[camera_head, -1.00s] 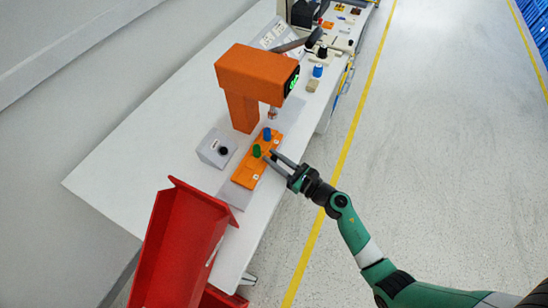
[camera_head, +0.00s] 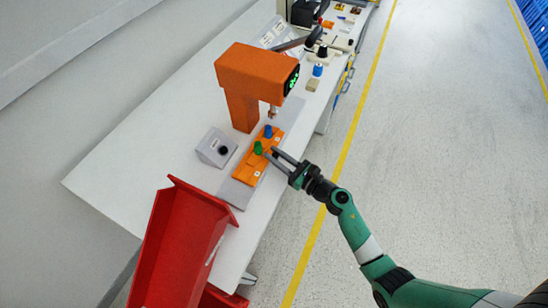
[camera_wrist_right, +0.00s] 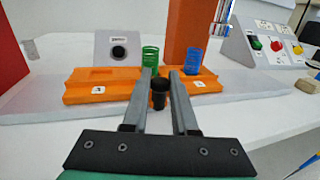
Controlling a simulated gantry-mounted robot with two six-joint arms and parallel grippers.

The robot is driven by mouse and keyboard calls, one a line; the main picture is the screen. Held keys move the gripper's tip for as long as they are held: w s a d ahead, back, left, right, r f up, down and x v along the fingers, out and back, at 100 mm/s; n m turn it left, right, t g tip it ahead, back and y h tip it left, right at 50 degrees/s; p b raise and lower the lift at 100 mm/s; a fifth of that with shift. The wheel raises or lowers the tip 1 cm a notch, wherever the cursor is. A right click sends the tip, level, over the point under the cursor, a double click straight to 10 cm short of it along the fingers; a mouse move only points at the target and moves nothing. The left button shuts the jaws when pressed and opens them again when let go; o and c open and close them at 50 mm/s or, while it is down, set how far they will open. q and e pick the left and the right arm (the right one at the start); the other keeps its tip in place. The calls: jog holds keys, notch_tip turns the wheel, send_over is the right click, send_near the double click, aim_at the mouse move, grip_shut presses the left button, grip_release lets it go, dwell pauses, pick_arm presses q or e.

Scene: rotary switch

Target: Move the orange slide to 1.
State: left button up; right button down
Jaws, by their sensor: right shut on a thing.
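The orange slide (camera_head: 245,173) lies on a grey rail under the orange press (camera_head: 256,68). It carries a green spring-like cylinder (camera_head: 258,148) and a blue one (camera_head: 268,131), and also shows in the right wrist view (camera_wrist_right: 105,77). White labels sit on its front near each end; the left one (camera_wrist_right: 98,90) and right one (camera_wrist_right: 199,84) are too small to read surely. My right gripper (camera_head: 269,153) reaches in from the right at the slide's front edge. It is shut on the slide's black knob (camera_wrist_right: 158,96), which stands between its fingers. My left gripper is out of view.
A grey box with a black button (camera_head: 216,148) stands left of the slide. A red bin (camera_head: 185,235) stands at the table's near end. Further fixtures (camera_head: 318,70) line the far table. The white tabletop left of the press is clear.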

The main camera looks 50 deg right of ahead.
aim_at(280, 147)
jog(key=d, duration=0.1)
jog(key=w+d, duration=0.1)
jog(key=d, duration=0.1)
jog(key=shift+d, duration=0.2)
jog(key=shift+a, duration=0.15)
jog(key=c, duration=1)
grip_release()
jog(key=s, duration=0.4)
jog(key=s+p, duration=0.1)
jog(key=s, duration=0.2)
jog(key=s+p, duration=0.1)
jog(key=s, duration=0.3)
jog(key=shift+s+d, duration=0.3)
jog(key=shift+d, duration=0.1)
